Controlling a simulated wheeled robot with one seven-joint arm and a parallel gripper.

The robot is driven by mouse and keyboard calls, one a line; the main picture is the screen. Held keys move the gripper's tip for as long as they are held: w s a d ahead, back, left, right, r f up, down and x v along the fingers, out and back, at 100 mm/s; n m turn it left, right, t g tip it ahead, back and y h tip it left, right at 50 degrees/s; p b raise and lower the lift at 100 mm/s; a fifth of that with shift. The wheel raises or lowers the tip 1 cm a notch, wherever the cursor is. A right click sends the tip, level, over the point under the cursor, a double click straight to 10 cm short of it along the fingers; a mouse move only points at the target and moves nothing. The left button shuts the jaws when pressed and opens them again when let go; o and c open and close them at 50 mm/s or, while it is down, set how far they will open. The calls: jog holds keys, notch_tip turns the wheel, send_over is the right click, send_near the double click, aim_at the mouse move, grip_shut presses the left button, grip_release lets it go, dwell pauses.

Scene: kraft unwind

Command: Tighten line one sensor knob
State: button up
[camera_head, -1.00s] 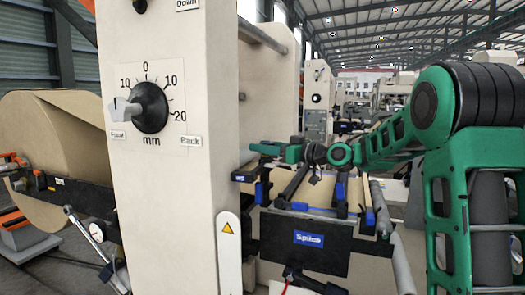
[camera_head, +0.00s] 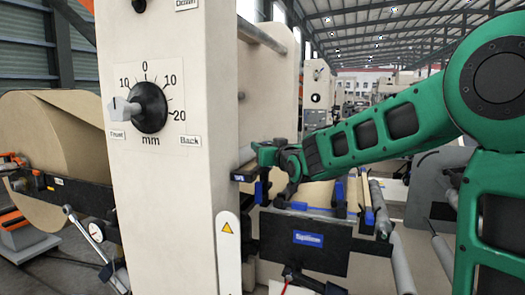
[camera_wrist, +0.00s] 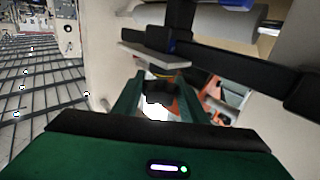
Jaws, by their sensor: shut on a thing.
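My gripper (camera_head: 265,156) is beside the right face of the cream machine column, at the left end of the sensor bar. In the wrist view its two green fingers (camera_wrist: 160,92) are closed around a small dark knob (camera_wrist: 158,91). This seems to be the sensor knob, but no label for it is readable. In the head view the knob is hidden by the gripper and wrist. A pale plate (camera_wrist: 153,56) with a dark block lies just beyond the fingertips in the wrist view.
The cream column (camera_head: 185,215) stands close on the left of my gripper. It carries a black dial (camera_head: 150,107) with a mm scale. A black bar with a blue label (camera_head: 308,238) is below my arm. A brown paper roll (camera_head: 50,140) is at the left.

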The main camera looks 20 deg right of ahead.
jog(key=shift+a+r+m+h, duration=0.1)
jog(key=shift+r+m+h, duration=0.05)
jog(key=shift+m+h, duration=1.05)
jog(key=shift+a+r+m+h, duration=0.1)
jog(key=shift+m+h, duration=0.6)
jog(key=shift+h, duration=0.9)
jog(key=shift+d+m+g+h, duration=0.15)
jog(key=shift+m+g+h, duration=0.6)
jog(key=shift+h, duration=0.65)
jog(key=shift+d+r+m+h, duration=0.1)
jog(key=shift+m+h, duration=0.3)
jog(key=shift+m, duration=0.05)
jog(key=o, duration=1.1)
jog(key=shift+c, duration=0.2)
jog(key=shift+d, duration=0.1)
jog(key=shift+s+f, duration=0.1)
jog(key=shift+f, duration=0.1)
jog(key=v, duration=1)
jog(key=shift+s+a, duration=0.2)
jog(key=shift+a, duration=0.05)
